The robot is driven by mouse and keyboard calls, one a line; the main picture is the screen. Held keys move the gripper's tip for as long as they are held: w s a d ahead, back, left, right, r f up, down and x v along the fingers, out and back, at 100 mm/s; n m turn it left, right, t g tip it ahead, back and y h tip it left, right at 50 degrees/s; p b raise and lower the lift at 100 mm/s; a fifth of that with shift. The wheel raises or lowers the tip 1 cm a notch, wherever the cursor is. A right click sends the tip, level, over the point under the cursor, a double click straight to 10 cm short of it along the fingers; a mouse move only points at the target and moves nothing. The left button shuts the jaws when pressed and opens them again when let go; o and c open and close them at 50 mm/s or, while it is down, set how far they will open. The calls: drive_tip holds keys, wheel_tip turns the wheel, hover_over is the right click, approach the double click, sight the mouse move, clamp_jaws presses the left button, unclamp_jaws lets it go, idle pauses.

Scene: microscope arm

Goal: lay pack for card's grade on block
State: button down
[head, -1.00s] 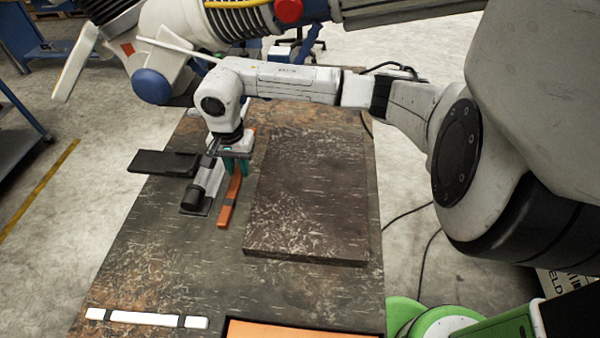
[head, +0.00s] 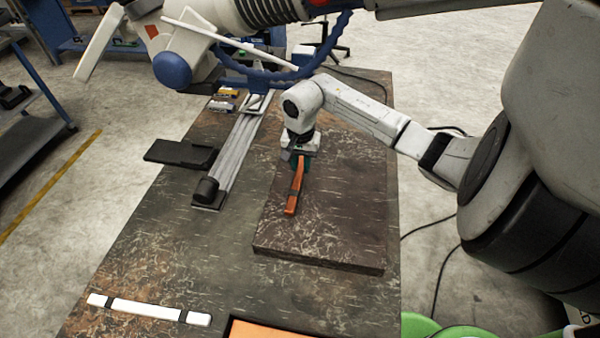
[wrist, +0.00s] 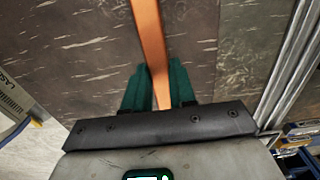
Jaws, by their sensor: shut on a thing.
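My gripper (head: 299,160) is shut on the orange pack (head: 294,197), a long narrow bar with a dark band. It holds the pack over the left part of the dark brown block (head: 335,225). I cannot tell whether the pack touches the block. In the wrist view, the pack (wrist: 149,35) runs up from between the green fingers of my gripper (wrist: 160,85), with the block's surface (wrist: 85,45) below. A white pack (head: 148,310) with dark bands lies at the table's front left. A flat orange panel (head: 275,331), perhaps the card, is cut off by the lower edge.
A grey metal column (head: 238,155) with a black end lies on the table (head: 190,245) left of the block. A black flat piece (head: 180,153) sticks out at the left edge. Small coloured boxes (head: 225,98) stand at the back.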

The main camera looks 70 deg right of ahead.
sight(299, 167)
drive_tip(key=shift+w+a+f, duration=0.1)
drive_tip(key=shift+f, duration=0.95)
drive_tip(key=shift+f+b, duration=0.1)
drive_tip(key=shift+b, duration=0.2)
drive_tip(key=c, duration=0.9)
unclamp_jaws()
wheel_tip(299, 167, up, 12)
drive_tip(key=b, duration=0.2)
drive_tip(key=shift+b, duration=0.35)
